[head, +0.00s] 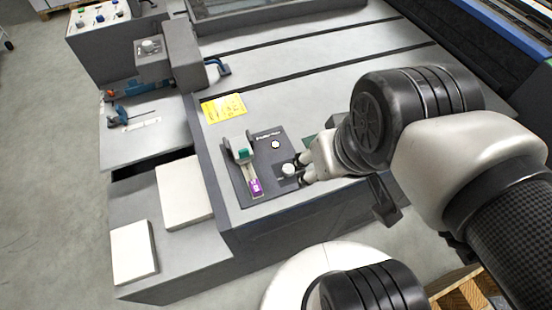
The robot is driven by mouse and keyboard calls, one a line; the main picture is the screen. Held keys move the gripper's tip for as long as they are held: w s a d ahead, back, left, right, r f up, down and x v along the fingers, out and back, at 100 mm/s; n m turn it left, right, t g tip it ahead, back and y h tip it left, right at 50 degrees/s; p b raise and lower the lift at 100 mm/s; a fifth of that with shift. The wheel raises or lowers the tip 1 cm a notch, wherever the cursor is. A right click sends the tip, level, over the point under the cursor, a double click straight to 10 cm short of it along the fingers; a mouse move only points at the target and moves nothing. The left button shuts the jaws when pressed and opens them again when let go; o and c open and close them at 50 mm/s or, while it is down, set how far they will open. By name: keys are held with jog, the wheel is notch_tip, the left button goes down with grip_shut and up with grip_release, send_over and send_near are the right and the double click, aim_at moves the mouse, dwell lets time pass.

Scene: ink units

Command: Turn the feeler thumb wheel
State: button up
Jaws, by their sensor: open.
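A dark control panel (248,184) lies on the near end of the grey machine bed. A small pale round knob (289,170), which looks like the feeler thumb wheel, stands at the panel's lower right. My gripper (299,169) reaches in from the right, open, with its dark fingertips close to the right side of the knob. I cannot tell whether they touch it or reach around it. A small pale hexagonal piece (276,145) sits higher on the panel under a line of unreadable lettering.
A bracket with a green piece (243,153) and a purple tag (256,187) stands left of the knob on the panel. A yellow label (223,108) lies behind. Two white pads (184,192) (134,252) are at the left. The bed behind the panel is mostly clear.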

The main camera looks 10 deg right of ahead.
jog(key=w+n+g+p, duration=0.2)
jog(key=w+p, duration=0.1)
jog(key=w, duration=0.4)
jog(key=n+g+p, duration=0.3)
jog(key=n+p, duration=0.3)
jog(key=n, duration=0.1)
send_over(289, 169)
notch_tip(289, 169, down, 14)
notch_tip(289, 169, down, 17)
jog(key=b, duration=0.4)
jog(key=shift+w+b, duration=0.1)
jog(key=shift+b, duration=0.2)
jog(key=shift+c, duration=0.2)
jog(key=shift+r, duration=0.1)
jog(key=c, duration=1)
jog(key=shift+m, duration=2.4)
jog(key=shift+c, duration=0.2)
